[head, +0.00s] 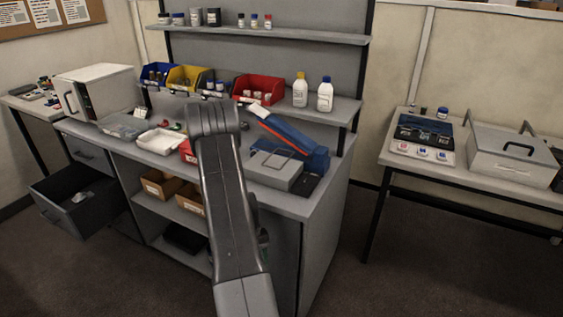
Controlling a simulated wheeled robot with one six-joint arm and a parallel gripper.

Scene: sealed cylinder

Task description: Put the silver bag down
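I cannot make out a silver bag for certain. A small pale grey item (82,197) lies in the open drawer (60,216) at the lower left; it is too small to tell whether it is a bag. My arm rises through the middle of the head view and bends at its top in front of the workbench (290,205). My gripper is hidden behind the arm, so what it holds does not show.
Coloured bins and bottles stand on the riser. A side table (463,176) at right holds a lidded metal box (512,155).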

